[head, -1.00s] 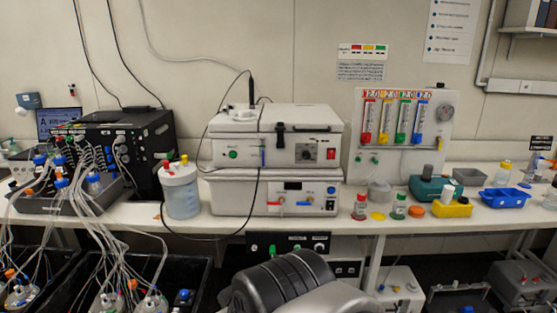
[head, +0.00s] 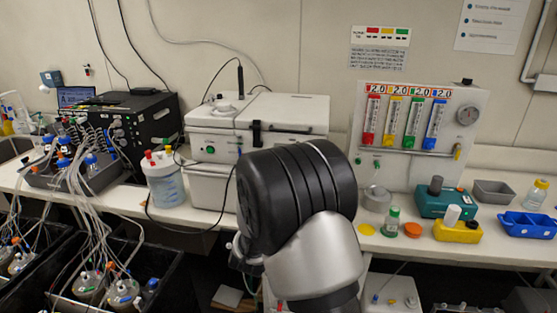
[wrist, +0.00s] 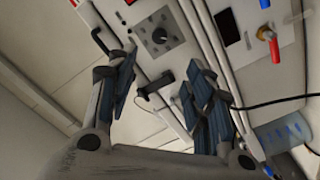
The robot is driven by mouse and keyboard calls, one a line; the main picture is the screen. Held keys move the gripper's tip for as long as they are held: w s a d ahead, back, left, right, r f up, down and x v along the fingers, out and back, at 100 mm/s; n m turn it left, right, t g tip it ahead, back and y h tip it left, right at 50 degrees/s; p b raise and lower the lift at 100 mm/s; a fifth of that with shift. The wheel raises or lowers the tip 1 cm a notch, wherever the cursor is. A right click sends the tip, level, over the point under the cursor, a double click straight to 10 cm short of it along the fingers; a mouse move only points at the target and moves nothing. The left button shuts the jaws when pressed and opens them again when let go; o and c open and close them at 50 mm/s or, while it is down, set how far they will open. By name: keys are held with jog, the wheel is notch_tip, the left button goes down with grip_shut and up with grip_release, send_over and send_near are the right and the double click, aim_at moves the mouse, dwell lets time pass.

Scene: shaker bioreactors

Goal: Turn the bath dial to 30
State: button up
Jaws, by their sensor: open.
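The bath is the white lidded unit (head: 206,138) stacked on a second white unit at the middle of the bench. Its dial (wrist: 160,37) is a dark round knob on a grey scale plate, seen at an angle in the wrist view. The scale numbers and the dial's setting are too small to read. My gripper (wrist: 158,75) is open and empty. Its two blue-padded fingers are spread below the dial in the picture, apart from it. In the head view my arm hides the dial and the gripper's fingers.
The lower unit carries a dark display (wrist: 228,30) and red and blue taps (wrist: 270,40). A black cable crosses nearby. A lidded jar (head: 163,178) stands left of the units. A flowmeter panel (head: 412,130) and small bottles stand to the right.

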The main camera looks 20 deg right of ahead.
jog(key=b+x, duration=0.2)
jog(key=x, duration=1.5)
jog(key=shift+s+d, duration=0.1)
jog(key=shift+s, duration=0.05)
jog(key=shift+c, duration=0.3)
jog(key=c, duration=1)
